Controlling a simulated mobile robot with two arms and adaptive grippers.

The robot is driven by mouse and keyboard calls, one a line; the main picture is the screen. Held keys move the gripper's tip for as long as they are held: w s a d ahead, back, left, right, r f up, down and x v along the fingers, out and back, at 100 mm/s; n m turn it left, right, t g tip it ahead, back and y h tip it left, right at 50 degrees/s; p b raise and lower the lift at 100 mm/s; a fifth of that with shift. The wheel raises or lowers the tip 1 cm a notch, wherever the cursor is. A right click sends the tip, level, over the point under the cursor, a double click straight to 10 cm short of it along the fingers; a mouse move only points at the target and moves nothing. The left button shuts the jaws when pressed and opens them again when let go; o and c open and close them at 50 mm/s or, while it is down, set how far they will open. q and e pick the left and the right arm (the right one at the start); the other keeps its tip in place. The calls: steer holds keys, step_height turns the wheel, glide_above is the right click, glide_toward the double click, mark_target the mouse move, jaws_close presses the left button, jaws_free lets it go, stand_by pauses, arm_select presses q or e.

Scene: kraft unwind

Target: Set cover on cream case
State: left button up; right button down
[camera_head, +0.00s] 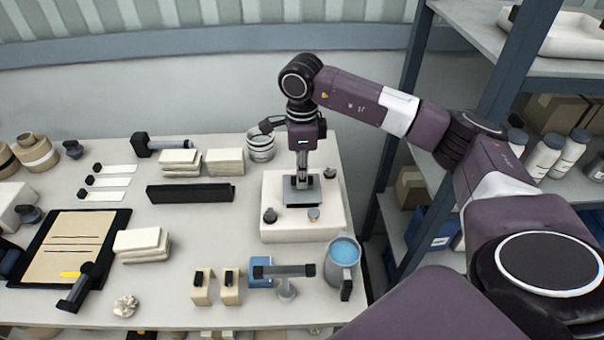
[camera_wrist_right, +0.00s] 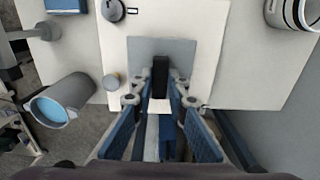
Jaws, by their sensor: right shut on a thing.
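The cream case (camera_head: 275,232) is a pale square block on the right part of the table, with several small knobs on its top. It also shows in the wrist view (camera_wrist_right: 215,30). A flat grey plate, apparently the cover (camera_head: 303,200), lies over the middle of the case's top. In the wrist view the plate (camera_wrist_right: 147,46) has a black upright handle between the fingertips. My right gripper (camera_head: 302,176) points down over the case and is shut on the cover's handle. Whether the plate touches the case or hovers just above it, I cannot tell. My left gripper is out of view.
A mug with blue contents (camera_head: 343,252) stands close to the case's front right. A striped cup (camera_head: 260,146) stands behind left. A long black bar (camera_head: 190,194) lies to the left. Shelving (camera_head: 510,70) stands right of the table.

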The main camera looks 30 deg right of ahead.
steer(key=shift+f+b, duration=1.05)
steer(key=shift+b, duration=0.25)
stand_by(1.9)
steer(key=c, duration=1.8)
jaws_free()
step_height(320, 180, up, 12)
steer(key=shift+r, duration=0.1)
